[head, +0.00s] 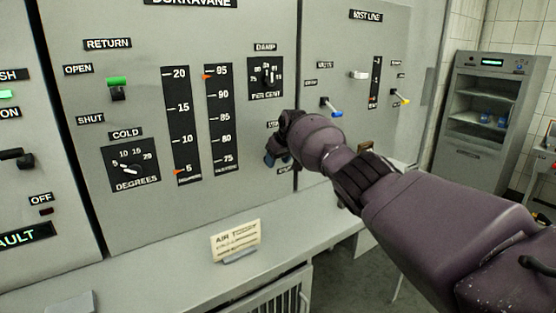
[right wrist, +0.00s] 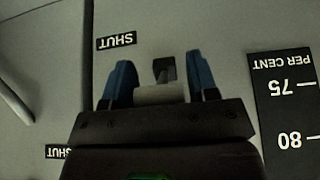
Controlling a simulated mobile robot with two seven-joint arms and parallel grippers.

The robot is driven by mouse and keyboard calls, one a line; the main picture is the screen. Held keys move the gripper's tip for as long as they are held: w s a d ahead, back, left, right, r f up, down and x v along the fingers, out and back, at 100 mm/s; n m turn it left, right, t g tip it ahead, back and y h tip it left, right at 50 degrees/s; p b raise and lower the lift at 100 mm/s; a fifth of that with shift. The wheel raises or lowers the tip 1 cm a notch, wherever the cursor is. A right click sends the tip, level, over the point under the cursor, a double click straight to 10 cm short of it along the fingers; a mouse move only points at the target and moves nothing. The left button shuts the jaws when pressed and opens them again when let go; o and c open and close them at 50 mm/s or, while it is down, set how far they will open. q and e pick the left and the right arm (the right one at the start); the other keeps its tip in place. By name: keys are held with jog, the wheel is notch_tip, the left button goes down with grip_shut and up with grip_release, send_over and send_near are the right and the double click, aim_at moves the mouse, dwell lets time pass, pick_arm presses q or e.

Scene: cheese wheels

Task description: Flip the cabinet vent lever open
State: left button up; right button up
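The vent lever shows in the right wrist view as a pale grey handle (right wrist: 160,95) with a dark stem. It sits by an upside-down SHUT label (right wrist: 116,41). The blue fingers of my right gripper (right wrist: 160,88) stand on both sides of the handle, which fills the gap between them. In the head view my right gripper (head: 278,157) is against the grey cabinet front (head: 225,50), below the DAMP dial, and hides the lever. Labels above and below it are partly covered. My left gripper is not in view.
A green-handled RETURN lever (head: 117,86) and a DAMP dial (head: 265,77) are on the same panel. White, blue (head: 331,109) and yellow levers are on the panel to the right. A card (head: 236,240) stands on the ledge below. A shelf unit (head: 492,115) stands at the back right.

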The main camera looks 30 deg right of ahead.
jog(key=shift+o, duration=0.8)
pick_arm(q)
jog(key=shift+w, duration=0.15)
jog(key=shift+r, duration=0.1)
pick_arm(e)
jog(key=shift+s+r+p, duration=0.2)
jog(key=shift+r+p, duration=0.1)
jog(key=shift+r, duration=0.25)
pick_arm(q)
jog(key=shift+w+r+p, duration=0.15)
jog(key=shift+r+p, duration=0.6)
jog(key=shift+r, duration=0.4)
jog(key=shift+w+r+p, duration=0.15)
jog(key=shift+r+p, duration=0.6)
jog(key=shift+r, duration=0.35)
pick_arm(e)
jog(key=v, duration=0.9)
jog(key=shift+s+r, duration=0.25)
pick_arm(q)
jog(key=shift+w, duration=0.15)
